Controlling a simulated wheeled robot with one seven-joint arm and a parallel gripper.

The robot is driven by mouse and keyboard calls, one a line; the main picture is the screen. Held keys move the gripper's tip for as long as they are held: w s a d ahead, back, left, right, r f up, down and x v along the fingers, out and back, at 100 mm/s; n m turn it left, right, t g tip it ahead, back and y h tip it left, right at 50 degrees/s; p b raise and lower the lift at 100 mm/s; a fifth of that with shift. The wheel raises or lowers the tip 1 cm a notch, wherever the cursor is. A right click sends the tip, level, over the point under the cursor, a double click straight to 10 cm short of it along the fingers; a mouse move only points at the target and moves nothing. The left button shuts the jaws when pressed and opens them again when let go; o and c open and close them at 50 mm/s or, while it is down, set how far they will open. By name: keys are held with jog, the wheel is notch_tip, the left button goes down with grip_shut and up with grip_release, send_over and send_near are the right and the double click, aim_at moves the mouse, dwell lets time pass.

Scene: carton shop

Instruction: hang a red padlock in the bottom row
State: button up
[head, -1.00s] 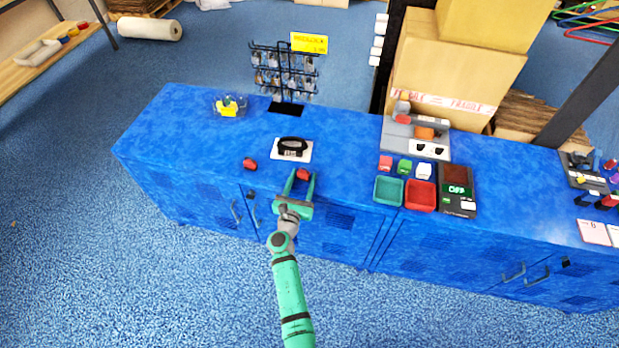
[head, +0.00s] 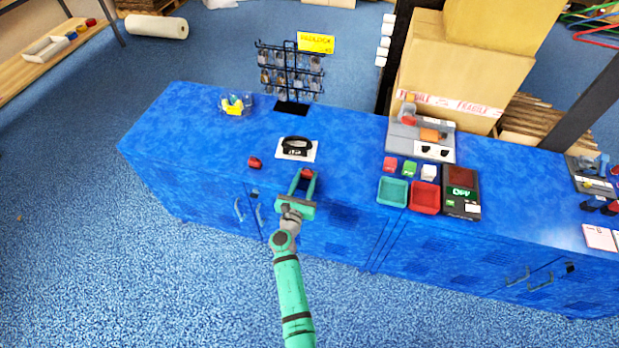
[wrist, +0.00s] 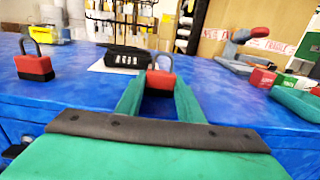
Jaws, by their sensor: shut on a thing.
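My gripper (head: 303,184) is shut on a red padlock (head: 306,173) at the front edge of the blue counter. In the wrist view this padlock (wrist: 160,79) sits between the green fingertips, shackle up. A second red padlock (head: 254,162) stands on the counter to the left; the wrist view shows its dark base and grey shackle (wrist: 35,66).
A black combination lock lies on a white card (head: 310,150) between my gripper and the rack. Teal (head: 392,191) and red (head: 424,197) trays and a machine (head: 420,138) stand to the right.

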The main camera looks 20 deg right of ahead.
jog(key=shift+r, duration=0.4)
jog(key=shift+r, duration=0.5)
jog(key=shift+a, duration=0.1)
jog(key=v, duration=0.8)
jog(key=shift+s, duration=0.25)
dwell(0.9)
dwell(0.9)
